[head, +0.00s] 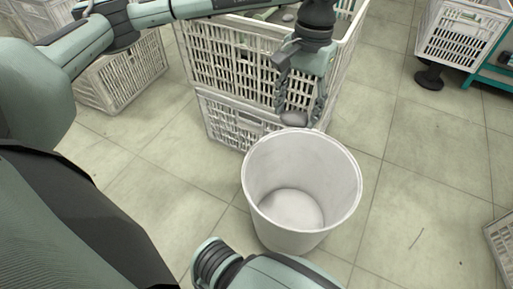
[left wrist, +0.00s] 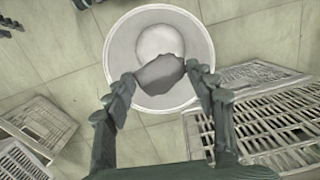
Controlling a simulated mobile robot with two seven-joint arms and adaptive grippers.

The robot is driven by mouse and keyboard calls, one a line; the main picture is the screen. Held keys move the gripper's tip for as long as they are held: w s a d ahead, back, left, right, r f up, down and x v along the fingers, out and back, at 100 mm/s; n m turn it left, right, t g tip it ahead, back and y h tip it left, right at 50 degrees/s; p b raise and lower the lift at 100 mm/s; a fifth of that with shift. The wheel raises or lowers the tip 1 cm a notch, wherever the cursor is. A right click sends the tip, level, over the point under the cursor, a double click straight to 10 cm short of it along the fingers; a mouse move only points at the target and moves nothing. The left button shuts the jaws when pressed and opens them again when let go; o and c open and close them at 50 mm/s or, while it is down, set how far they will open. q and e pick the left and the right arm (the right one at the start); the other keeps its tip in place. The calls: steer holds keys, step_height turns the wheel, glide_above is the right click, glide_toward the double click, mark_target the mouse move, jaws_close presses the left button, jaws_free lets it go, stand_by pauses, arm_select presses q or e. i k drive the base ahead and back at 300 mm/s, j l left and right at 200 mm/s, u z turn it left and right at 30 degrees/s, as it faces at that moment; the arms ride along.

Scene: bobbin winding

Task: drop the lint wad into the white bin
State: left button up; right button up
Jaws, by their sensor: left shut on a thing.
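The lint wad (head: 294,118) is a small grey lump. My left gripper (head: 296,112) is shut on it, with its fingers pointing down. In the left wrist view the wad (left wrist: 160,74) sits between the two fingertips (left wrist: 165,80). The white bin (head: 254,190) stands upright on the floor and looks empty. In the head view the wad shows at the bin's far rim. In the left wrist view the bin (left wrist: 119,40) lies beyond the wad, which overlaps its opening. My right gripper is not in view.
Stacked white slatted crates (head: 230,62) stand just behind the bin, close to my left gripper. Another crate (head: 122,72) stands at the left and one (head: 462,35) at the top right, near a teal frame (head: 495,72).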

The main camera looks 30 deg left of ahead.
mark_target(286, 217)
steer(key=k+l+u, duration=0.15)
steer(key=u, duration=0.3)
steer(key=k+l+u, duration=0.2)
steer(key=u, duration=0.25)
steer(key=k+l, duration=0.3)
steer(key=k, duration=0.25)
